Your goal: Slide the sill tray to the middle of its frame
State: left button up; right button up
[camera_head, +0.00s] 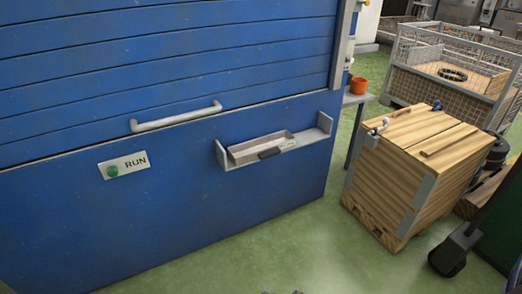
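The sill tray (242,157) is a shallow grey tray with a dark handle (269,153) on its front. It sits in a light grey frame (312,137) fixed to the blue front, with upright plates at both ends. The tray lies toward the frame's left end, close to the left plate. A wider bare stretch of frame shows to its right. Neither of my grippers can be made out in the head view; only tiny grey bits show at the bottom edge, too small to identify.
The blue shutter has a grey bar handle (176,119) and a RUN plate (124,166) with a green button. A wooden crate (412,165) stands right, with a mesh cage (440,95) behind. An orange pot (358,86) stands nearby. Green floor (300,240) in front is clear.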

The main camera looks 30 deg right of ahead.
aim_at(264, 149)
jog(key=u, duration=1.05)
jog(key=k, duration=0.2)
jog(key=z, duration=2.35)
jog(key=i, duration=1.1)
jog(key=u, duration=0.5)
jog(key=i, duration=1)
jog(key=u, duration=0.7)
